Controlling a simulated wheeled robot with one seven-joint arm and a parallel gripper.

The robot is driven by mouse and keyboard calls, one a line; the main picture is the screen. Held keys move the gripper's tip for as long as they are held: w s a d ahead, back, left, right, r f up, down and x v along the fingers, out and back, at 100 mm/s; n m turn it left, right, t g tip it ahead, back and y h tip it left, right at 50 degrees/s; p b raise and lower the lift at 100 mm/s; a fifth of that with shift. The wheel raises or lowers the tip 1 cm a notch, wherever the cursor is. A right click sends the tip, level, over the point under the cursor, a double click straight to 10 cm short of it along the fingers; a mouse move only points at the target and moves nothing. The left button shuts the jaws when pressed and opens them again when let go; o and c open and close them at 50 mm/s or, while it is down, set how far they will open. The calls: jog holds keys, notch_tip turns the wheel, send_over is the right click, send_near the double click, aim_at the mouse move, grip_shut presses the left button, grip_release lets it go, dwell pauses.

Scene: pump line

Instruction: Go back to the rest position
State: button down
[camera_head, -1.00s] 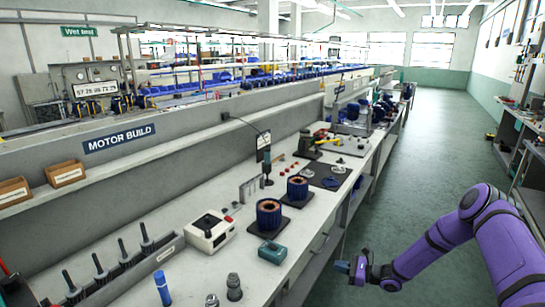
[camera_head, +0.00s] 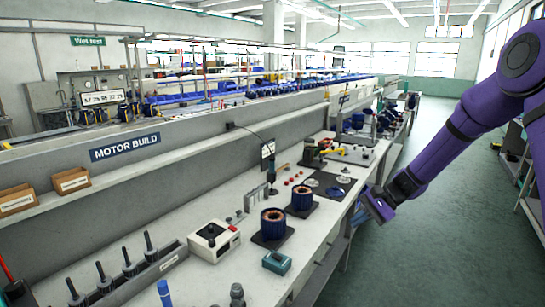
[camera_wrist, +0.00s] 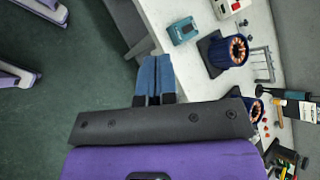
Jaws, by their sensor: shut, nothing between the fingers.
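My purple arm reaches in from the right in the head view. My gripper (camera_head: 364,212) is beside the front edge of the motor build bench (camera_head: 318,235), on the aisle side, and holds nothing. In the wrist view its two blue fingers (camera_wrist: 154,78) lie together, shut. The fingertips point toward the bench edge, and I cannot tell the exact gap to it.
Dark pegs (camera_head: 149,247) stand in a rack at left. The aisle floor (camera_head: 420,240) is clear.

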jog(key=s+r+n+h, duration=0.35)
jog(key=s+r, duration=0.45)
jog(key=r, duration=0.3)
jog(key=s+d+r+n+t+h, duration=0.1)
jog(key=s+r, duration=0.3)
jog(key=s, duration=0.5)
jog(key=s+d+r+n+t+h, duration=0.2)
jog(key=s+d+r+t+h, duration=0.1)
jog(key=s, duration=0.5)
jog(key=s+d+r+n+t+h, duration=0.2)
jog(key=s+r, duration=0.3)
jog(key=s, duration=0.4)
jog(key=shift+s+d+r+h, duration=0.25)
jog(key=shift+s+r+h, duration=0.05)
jog(key=shift+h, duration=0.15)
